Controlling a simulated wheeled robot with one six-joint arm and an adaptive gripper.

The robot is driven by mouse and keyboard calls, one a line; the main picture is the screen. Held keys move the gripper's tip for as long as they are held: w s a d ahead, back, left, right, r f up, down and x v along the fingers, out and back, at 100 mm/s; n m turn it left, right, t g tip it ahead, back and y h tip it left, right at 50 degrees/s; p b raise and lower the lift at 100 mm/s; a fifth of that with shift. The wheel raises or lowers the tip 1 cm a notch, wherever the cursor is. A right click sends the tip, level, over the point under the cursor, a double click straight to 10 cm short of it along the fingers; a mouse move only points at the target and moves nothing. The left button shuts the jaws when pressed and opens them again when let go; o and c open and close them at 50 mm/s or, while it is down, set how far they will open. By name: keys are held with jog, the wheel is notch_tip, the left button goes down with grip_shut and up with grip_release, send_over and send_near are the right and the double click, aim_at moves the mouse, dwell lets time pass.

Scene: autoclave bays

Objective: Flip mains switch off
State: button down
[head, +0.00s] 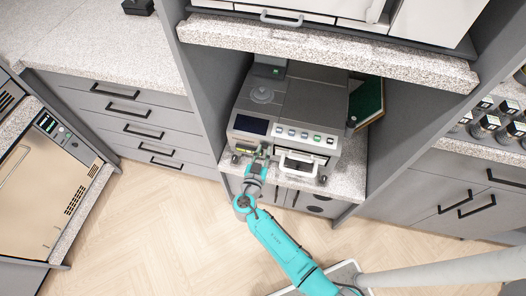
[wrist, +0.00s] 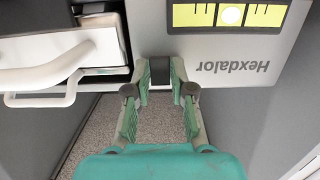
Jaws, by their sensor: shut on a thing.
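The grey autoclave (head: 262,142) stands in a bay on a speckled shelf. My gripper (head: 262,152) is at the lower left of its front panel, left of the white door handle (head: 302,158). In the wrist view the front appears upside down, with the name Hexdalor and a yellow strip (wrist: 229,15). There my gripper (wrist: 160,66) has its fingertips on both sides of a small dark block, which looks like the mains switch (wrist: 160,76), and is shut on it. Its on or off position cannot be told. The fingers hide its sides.
The white door handle also shows close beside my fingers in the wrist view (wrist: 60,78). Bay walls stand on both sides, and a speckled counter (head: 330,46) overhangs above. A beige oven-like unit (head: 45,185) stands at left. The wood floor in front is mostly clear.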

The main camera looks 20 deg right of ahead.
jog(key=shift+f+t+h, duration=0.1)
jog(key=shift+t+h, duration=0.2)
jog(key=shift+t, duration=0.1)
jog(key=c, duration=1)
grip_release()
jog(key=v, duration=1.2)
